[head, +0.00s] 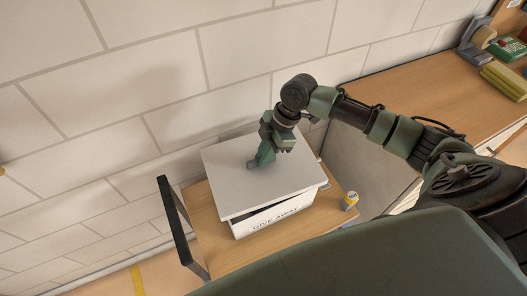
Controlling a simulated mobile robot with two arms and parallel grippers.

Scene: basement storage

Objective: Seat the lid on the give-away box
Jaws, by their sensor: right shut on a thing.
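The white give-away box (243,231) stands on a small wooden surface, with "GIVE AWAY" on its front. The flat pale grey lid (232,188) lies over the box and hides most of its opening. A dark gap shows between the lid's front edge and the box's front wall, so the lid is askew to the box. My right gripper (260,158) comes down from above and is shut on the lid near its middle; the fingers hide the part that they grip. My left gripper is not in view.
A small yellow-and-white can (350,200) stands right of the box on the wooden surface (222,256). A dark upright handle (181,225) rises at its left end. A block wall is close behind. A wooden bench (430,95) with yellow items (505,80) is at right.

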